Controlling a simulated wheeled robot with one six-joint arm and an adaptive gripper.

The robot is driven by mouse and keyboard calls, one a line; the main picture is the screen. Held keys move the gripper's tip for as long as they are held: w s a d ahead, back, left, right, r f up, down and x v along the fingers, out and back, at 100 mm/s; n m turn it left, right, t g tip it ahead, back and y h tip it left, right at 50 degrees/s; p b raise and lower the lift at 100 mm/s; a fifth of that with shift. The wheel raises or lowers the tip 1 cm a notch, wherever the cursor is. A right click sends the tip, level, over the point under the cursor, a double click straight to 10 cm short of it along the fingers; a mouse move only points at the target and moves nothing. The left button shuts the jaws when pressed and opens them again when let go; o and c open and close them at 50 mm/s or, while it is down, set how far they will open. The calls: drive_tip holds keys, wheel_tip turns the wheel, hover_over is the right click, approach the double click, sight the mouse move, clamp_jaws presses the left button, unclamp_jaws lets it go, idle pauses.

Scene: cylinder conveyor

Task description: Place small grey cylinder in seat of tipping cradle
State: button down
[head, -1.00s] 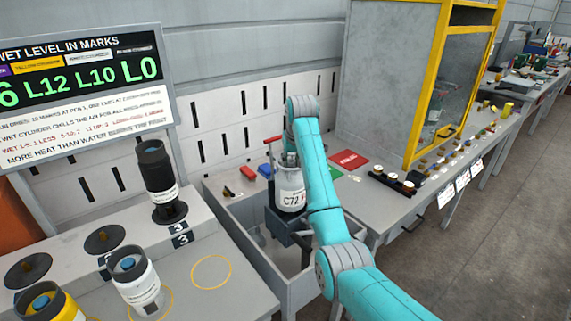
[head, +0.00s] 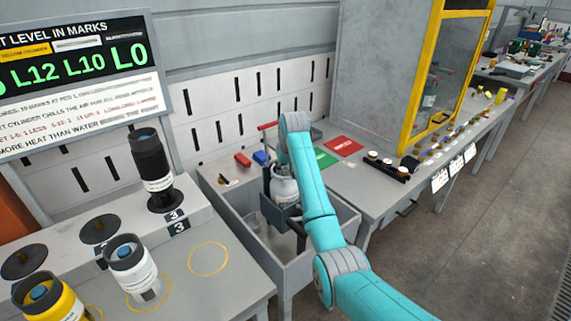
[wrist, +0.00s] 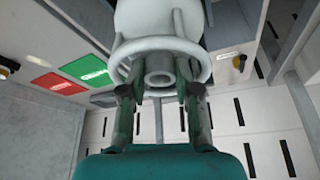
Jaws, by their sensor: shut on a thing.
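The small grey cylinder (head: 285,187) is pale grey-white with a collar ring around its neck. My gripper (wrist: 160,95) is shut on its neck end, with one finger on each side below the collar; the cylinder (wrist: 158,22) fills the top middle of the wrist view. In the head view my arm hides the gripper and part of the cylinder. The dark tipping cradle (head: 272,212) stands in a grey open-topped bin, right at the cylinder's lower end. I cannot tell whether the cylinder rests in the seat or hangs just above it.
Bin walls (head: 325,248) surround the cradle. At left, a black cylinder (head: 150,165), a white one (head: 130,262) and a yellow one (head: 48,302) stand on a bench. Green (head: 325,158) and red (head: 343,146) pads lie on the bench behind my arm, beside a yellow-framed cabinet (head: 412,95).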

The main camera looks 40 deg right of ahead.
sight(286, 174)
drive_tip(key=shift+w+f, duration=0.1)
drive_tip(key=shift+f, duration=1.5)
drive_tip(key=c, duration=0.8)
unclamp_jaws()
drive_tip(key=shift+f, duration=0.15)
drive_tip(key=v, duration=1.2)
